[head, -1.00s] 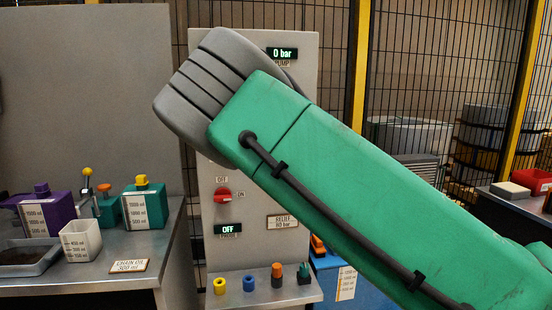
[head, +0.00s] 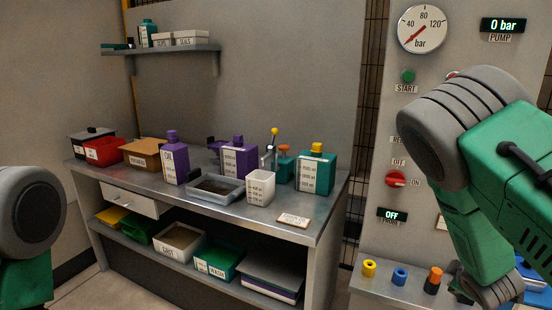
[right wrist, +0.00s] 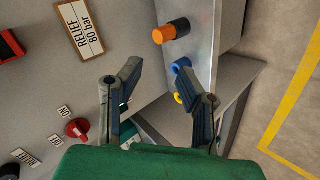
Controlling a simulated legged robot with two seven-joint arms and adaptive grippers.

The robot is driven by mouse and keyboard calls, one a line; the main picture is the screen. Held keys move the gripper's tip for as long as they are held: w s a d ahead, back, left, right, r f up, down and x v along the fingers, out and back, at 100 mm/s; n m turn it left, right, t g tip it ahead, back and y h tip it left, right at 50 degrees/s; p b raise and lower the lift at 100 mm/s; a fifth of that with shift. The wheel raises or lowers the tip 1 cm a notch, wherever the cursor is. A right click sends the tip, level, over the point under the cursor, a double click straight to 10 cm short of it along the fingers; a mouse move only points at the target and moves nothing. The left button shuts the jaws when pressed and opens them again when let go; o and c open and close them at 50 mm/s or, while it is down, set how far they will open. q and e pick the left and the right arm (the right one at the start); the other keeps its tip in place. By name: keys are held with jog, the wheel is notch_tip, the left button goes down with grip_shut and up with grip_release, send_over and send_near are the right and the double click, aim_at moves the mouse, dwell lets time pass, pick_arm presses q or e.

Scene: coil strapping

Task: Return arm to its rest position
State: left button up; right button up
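My right arm (head: 470,200) is green and grey and bends down along the right side of the head view, in front of the control panel. My right gripper (right wrist: 160,72) shows in the right wrist view with its two dark fingers well apart and nothing between them. It is near the panel's small ledge with the coloured fittings; I cannot tell the exact gap. Part of my left arm (head: 28,225) shows at the left edge of the head view, and its gripper is out of the picture.
The control panel (head: 390,115) has a gauge, a red switch (head: 397,179) and displays. Its ledge holds yellow, blue and orange-black fittings (head: 433,280). A metal workbench (head: 325,215) carries bottles, trays and a white measuring cup (head: 261,188). A yellow floor line (right wrist: 290,100) shows in the wrist view.

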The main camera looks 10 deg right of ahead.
jog(key=s+a+f+m+g+y+b, duration=0.1)
jog(key=s+a+f+m+g, duration=0.1)
jog(key=s+a+f, duration=0.35)
jog(key=s+a+f+m+g+y, duration=0.1)
jog(key=s+a+f+g, duration=0.15)
jog(key=s+f, duration=0.6)
jog(key=s+a+f+m+g+y, duration=0.1)
jog(key=s+a+f, duration=0.1)
jog(key=s+a, duration=0.4)
jog(key=s+a+f+m+g+y+b, duration=0.1)
jog(key=s+a+f+m+g+y, duration=0.1)
jog(key=s+a, duration=0.5)
jog(key=s+f, duration=0.1)
jog(key=s, duration=0.3)
jog(key=shift+s+a+m+y, duration=0.25)
jog(key=shift+a+m+y, duration=0.05)
jog(key=shift+d, duration=0.15)
jog(key=shift+w, duration=0.15)
